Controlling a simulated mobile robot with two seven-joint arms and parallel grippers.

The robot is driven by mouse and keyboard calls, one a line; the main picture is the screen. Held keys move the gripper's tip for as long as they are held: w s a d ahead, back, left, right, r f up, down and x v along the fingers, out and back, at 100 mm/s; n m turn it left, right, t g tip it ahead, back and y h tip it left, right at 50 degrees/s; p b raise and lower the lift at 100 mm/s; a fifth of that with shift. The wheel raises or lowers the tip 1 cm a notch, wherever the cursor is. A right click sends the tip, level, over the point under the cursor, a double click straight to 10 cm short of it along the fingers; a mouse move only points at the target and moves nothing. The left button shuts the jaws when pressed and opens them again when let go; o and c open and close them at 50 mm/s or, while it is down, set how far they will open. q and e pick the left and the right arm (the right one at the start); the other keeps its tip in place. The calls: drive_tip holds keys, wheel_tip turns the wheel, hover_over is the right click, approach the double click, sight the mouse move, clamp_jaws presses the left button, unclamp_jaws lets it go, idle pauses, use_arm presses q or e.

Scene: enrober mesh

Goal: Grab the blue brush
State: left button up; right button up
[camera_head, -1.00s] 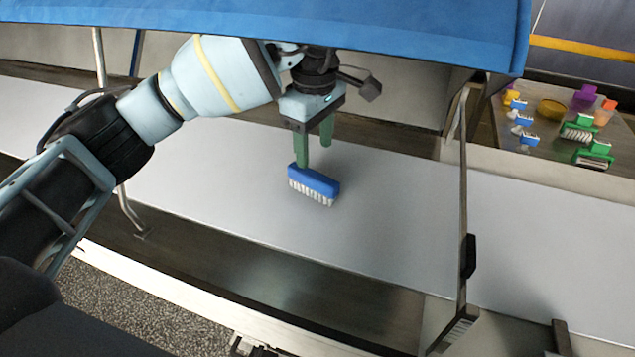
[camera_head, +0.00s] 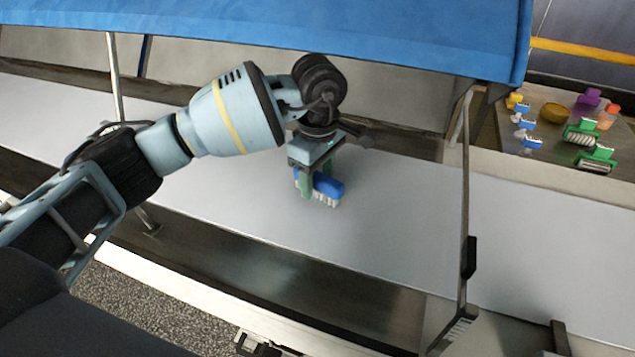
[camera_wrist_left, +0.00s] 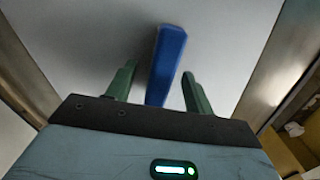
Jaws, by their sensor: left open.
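The blue brush (camera_head: 328,187) with white bristles lies on the pale flat belt (camera_head: 400,215), under the blue cover. My left gripper (camera_head: 317,188) is open and has come down over the brush, with its green fingers on either side of it. In the left wrist view, the brush (camera_wrist_left: 166,62) runs lengthwise between the two open fingers (camera_wrist_left: 157,88), with a gap showing on both sides. Part of the brush is hidden behind the near finger in the head view. My right gripper is not in view.
A blue cover (camera_head: 300,35) hangs above the belt. A metal post (camera_head: 465,200) stands to the right of my gripper. A side table (camera_head: 545,155) at the right holds several small brushes, a yellow dish and other small items. The belt right of the brush is clear.

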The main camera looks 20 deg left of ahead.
sight(317, 178)
use_arm(q)
drive_tip(key=shift+f, duration=0.1)
drive_tip(key=shift+c, duration=0.2)
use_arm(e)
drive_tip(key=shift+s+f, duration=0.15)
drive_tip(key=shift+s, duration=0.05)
use_arm(q)
drive_tip(key=c, duration=1.1)
drive_tip(key=shift+o, duration=0.2)
